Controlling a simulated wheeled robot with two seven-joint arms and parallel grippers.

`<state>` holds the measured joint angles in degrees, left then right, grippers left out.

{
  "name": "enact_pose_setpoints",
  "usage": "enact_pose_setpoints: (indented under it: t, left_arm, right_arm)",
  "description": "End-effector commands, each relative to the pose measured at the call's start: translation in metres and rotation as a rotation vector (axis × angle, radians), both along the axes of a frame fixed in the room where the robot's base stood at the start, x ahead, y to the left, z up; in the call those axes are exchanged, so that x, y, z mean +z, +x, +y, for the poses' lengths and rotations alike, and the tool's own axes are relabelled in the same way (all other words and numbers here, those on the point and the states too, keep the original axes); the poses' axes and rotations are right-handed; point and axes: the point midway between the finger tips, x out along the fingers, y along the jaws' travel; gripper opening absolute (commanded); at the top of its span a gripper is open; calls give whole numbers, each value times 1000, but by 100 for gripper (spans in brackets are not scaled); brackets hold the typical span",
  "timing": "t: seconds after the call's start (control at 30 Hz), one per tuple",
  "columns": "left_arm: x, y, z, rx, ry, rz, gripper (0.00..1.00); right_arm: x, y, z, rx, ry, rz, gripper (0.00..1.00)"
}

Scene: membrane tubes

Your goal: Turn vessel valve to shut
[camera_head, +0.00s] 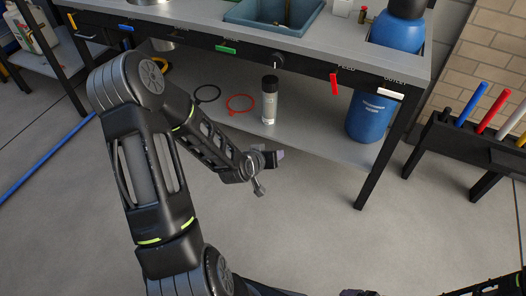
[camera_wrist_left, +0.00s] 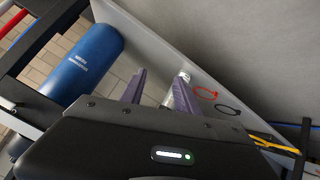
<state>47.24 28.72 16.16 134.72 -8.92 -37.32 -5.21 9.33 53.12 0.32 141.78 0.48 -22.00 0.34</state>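Coloured handles run along the bench's front panel: yellow (camera_head: 85,37), blue (camera_head: 127,28), green (camera_head: 226,49), a black knob (camera_head: 278,58), red (camera_head: 335,84) and white (camera_head: 391,92). The red handle hangs down; the white and green ones lie along the panel. Their labels are too small to read surely, so I cannot tell which is the vessel valve. My left gripper (camera_head: 266,172) is below and in front of the panel, apart from every handle. In the left wrist view its fingers (camera_wrist_left: 160,90) are spread with nothing between them.
On the lower shelf (camera_head: 300,143) stand a grey bottle (camera_head: 269,100) and a blue drum (camera_head: 370,116), with red (camera_head: 240,103) and black rings (camera_head: 207,93). A blue tub (camera_head: 275,18) is on top. A rack of coloured rods (camera_head: 470,139) stands right. Floor before the bench is clear.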

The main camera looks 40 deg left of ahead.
Motion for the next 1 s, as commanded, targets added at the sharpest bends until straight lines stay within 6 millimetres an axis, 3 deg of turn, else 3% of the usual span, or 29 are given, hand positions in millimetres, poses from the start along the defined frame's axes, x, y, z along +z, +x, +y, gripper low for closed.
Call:
enact_pose_setpoints:
  t: [0.33, 0.47, 0.53, 0.67, 0.8, 0.9, 1.0]
  left_arm:
    - [3, 1, -2, -4, 0, 0, 38]
    - [22, 6, -20, -36, -14, 0, 38]
    - [40, 16, -37, -66, -28, -8, 38]
    - [87, 54, -70, -113, -41, -62, 38]
    - [141, 107, -98, -142, -17, -159, 38]
    - [173, 146, -101, -128, 32, -241, 38]
    - [178, 164, -79, -91, 99, -294, 38]
  right_arm:
    - [3, 0, 0, 0, 0, 0, 92]
    - [24, -1, 0, 0, 0, 1, 92]
    - [44, -2, 1, 3, 2, 3, 92]
    - [88, -6, 6, 14, 9, 12, 92]
    - [129, -15, 12, 33, 20, 26, 92]
    - [145, -21, 16, 47, 28, 38, 92]
    - [135, -25, 18, 55, 31, 46, 92]
